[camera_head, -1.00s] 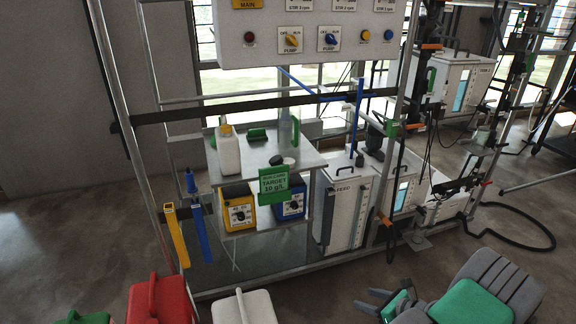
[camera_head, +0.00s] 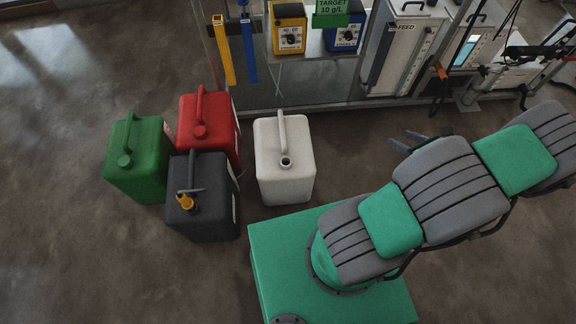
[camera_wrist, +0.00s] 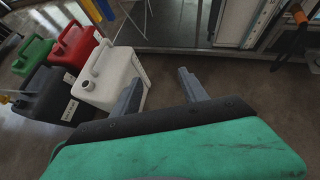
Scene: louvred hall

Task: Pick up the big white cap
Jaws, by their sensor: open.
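I cannot make out a big white cap in either current view. A white canister (camera_head: 285,165) stands on the floor with a handle on top and a dark, open-looking neck; it also shows in the wrist view (camera_wrist: 113,80). My gripper (camera_head: 399,139) is to the right of the canister in the head view, partly hidden behind my arm. In the wrist view my gripper (camera_wrist: 160,76) has its two fingers spread, with nothing between them but floor beyond.
Left of the white canister stand a red canister (camera_head: 206,125), a green canister (camera_head: 142,160) and a black canister (camera_head: 208,213) with a yellow cap (camera_head: 185,201). The rig, with a feed tank (camera_head: 398,60), blocks the back. Floor at far left is clear.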

